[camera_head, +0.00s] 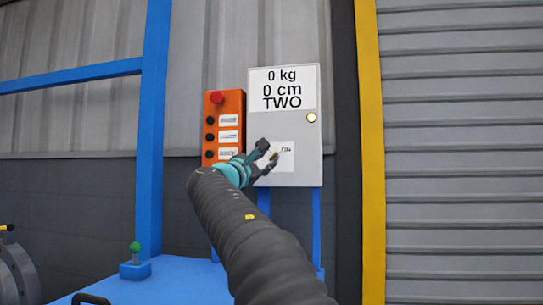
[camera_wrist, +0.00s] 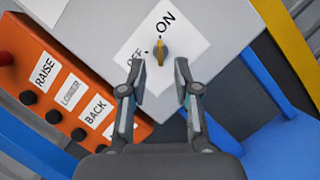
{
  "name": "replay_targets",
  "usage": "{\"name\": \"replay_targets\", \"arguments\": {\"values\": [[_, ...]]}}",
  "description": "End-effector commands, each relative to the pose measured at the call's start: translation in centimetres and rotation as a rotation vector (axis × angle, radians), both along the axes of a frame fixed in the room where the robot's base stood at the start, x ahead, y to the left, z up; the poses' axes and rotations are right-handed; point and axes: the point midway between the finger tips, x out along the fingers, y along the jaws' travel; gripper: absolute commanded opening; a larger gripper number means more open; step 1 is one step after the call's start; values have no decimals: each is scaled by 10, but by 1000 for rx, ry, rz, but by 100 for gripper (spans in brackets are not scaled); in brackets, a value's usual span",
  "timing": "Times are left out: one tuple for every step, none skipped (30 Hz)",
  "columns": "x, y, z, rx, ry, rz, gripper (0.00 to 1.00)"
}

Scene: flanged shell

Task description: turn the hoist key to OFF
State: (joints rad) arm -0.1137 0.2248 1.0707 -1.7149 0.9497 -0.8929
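The hoist key (camera_wrist: 160,52) is a small yellow key on a white label plate (camera_wrist: 186,38) marked OFF and ON. In the wrist view its upper end points toward ON. The key also shows small in the head view (camera_head: 274,154). My gripper (camera_wrist: 159,74) is open, with a finger to either side of the key's line and the key just beyond the fingertips. I see no contact. In the head view my gripper (camera_head: 267,152) is at the lower part of the grey control box (camera_head: 308,150), partly covering the OFF side of the label.
An orange button panel (camera_head: 240,103) with a red knob (camera_head: 216,97) stands left of the box; its buttons read RAISE, LOWER and BACK in the wrist view. A display on the box reads 0 kg, 0 cm, TWO. A blue post (camera_head: 152,130) rises at left.

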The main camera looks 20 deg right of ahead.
Motion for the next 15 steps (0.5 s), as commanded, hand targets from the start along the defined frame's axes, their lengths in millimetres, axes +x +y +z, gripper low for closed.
{"name": "replay_targets", "arguments": {"values": [[6, -8, 4, 0, 0, -1, 31], [8, -11, 5, 1, -1, -3, 31], [12, -16, 7, 1, -1, -3, 31], [14, -18, 8, 0, 0, -3, 31], [16, -21, 9, 0, -1, -2, 31], [18, -24, 10, 0, -1, -2, 31], [20, -27, 10, 1, -1, -3, 31], [21, -28, 10, 0, 0, -3, 31], [23, -30, 11, 1, -1, -3, 31], [23, -31, 11, 1, -1, -3, 31], [24, -31, 11, 1, 0, -2, 31], [25, -32, 12, 1, -1, -1, 31], [25, -32, 12, 1, -1, -1, 31], [25, -32, 12, 1, -1, -1, 31], [25, -32, 11, 1, -1, -1, 31]]}}
